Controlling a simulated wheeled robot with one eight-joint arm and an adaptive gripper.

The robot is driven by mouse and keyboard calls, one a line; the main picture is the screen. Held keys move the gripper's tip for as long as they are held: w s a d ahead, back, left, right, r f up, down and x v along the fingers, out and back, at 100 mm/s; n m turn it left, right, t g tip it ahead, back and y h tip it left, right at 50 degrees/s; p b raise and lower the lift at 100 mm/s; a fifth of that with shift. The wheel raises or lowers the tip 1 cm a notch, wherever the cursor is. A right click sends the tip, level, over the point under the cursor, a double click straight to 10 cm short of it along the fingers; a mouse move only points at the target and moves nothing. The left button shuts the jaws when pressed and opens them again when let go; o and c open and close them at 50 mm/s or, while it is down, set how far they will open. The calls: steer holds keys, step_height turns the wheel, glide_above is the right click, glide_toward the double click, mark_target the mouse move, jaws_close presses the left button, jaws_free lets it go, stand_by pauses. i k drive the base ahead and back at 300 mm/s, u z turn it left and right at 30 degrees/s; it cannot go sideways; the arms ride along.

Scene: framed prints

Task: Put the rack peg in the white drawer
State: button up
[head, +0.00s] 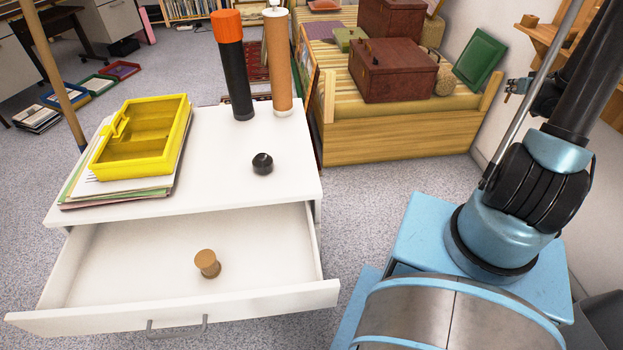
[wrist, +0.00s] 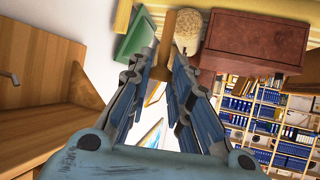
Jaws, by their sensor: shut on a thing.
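The white drawer (head: 110,255) is pulled open below a white cabinet top in the head view. A small brown spool-shaped piece (head: 207,263) lies inside it towards the front. In the wrist view my gripper (wrist: 160,72) is shut on a brown wooden peg (wrist: 166,45), which sticks up between the fingertips. In the head view my gripper (head: 516,86) is partly hidden behind my arm, at the right by the wall, well away from the drawer. I cannot make out the held peg there.
The cabinet top (head: 215,165) carries a yellow tray (head: 140,135) on papers, a black knob (head: 262,163), and black (head: 235,75) and brown (head: 278,65) cylinders. A wooden bench (head: 400,130) with boxes stands behind. A wooden rack (head: 548,38) is at the right wall.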

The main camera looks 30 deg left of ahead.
mark_target(262, 263)
steer(key=k, duration=1.05)
steer(key=u, duration=0.3)
steer(key=k, duration=1.65)
steer(key=u, duration=0.3)
